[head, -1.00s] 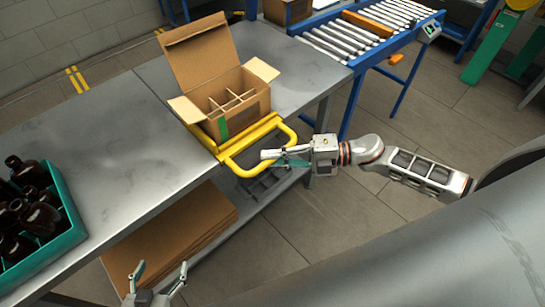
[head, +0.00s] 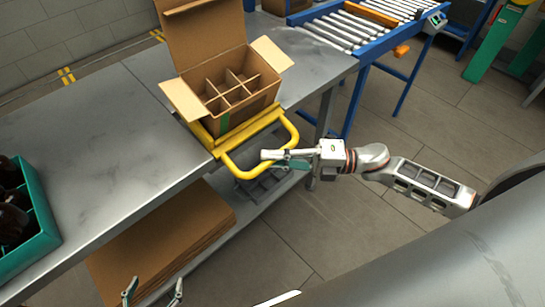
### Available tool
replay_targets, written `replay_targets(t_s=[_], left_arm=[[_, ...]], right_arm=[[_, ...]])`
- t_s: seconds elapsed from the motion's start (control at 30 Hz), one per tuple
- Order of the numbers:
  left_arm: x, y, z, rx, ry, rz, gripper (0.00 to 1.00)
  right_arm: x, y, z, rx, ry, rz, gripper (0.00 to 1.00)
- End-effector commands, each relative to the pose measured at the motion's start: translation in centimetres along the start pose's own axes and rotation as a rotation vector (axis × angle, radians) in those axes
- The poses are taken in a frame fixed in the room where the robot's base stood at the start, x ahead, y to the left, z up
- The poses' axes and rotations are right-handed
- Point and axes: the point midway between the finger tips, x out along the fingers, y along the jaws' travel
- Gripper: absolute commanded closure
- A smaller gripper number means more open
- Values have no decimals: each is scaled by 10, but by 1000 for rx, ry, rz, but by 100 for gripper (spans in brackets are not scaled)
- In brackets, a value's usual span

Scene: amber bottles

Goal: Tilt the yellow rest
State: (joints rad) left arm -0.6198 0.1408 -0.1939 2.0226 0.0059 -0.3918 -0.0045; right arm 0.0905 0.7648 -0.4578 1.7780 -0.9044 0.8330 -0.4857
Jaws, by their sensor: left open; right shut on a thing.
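The yellow rest (head: 228,152) is a tubular frame at the near edge of the metal table, its looped handle sticking out past the edge. An open cardboard box (head: 262,101) with dividers sits on it and looks tipped towards the handle, its inside facing me. A green mark shows on its front. My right gripper (head: 272,155) comes in from the right and is shut on the right part of the handle; the exact contact is small and partly hidden. My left gripper (head: 153,290) is open and empty at the bottom edge, well apart from the rest.
A teal crate (head: 43,240) of dark bottles (head: 12,217) stands at the left on the table (head: 90,150). Flat cardboard (head: 165,240) lies on the lower shelf. A blue roller conveyor (head: 350,40) stands behind. The table between crate and box is clear.

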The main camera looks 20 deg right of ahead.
Motion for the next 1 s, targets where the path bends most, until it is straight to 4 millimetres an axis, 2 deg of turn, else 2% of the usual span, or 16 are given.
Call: replay_targets(t_s=[0.1,0.13,0.2,0.5,0.63,0.77,1.0], left_arm=[[0,0,0,-1,0,1,28],[0,0,0,-1,0,1,28],[0,1,1,-1,-2,2,28],[-4,8,10,-3,-18,14,28],[-4,7,8,-3,-16,12,28],[-3,6,7,-3,-14,11,28],[-3,6,6,-4,-12,9,28]], right_arm=[[0,-4,-1,0,-1,-7,100],[0,-4,-1,0,-1,-7,83],[0,-4,-1,0,-1,-7,70],[-1,-2,0,0,-1,-4,70],[-8,-2,0,1,-3,-5,70],[-26,-3,0,2,-2,-8,70],[-76,-3,0,3,-2,-9,70]])
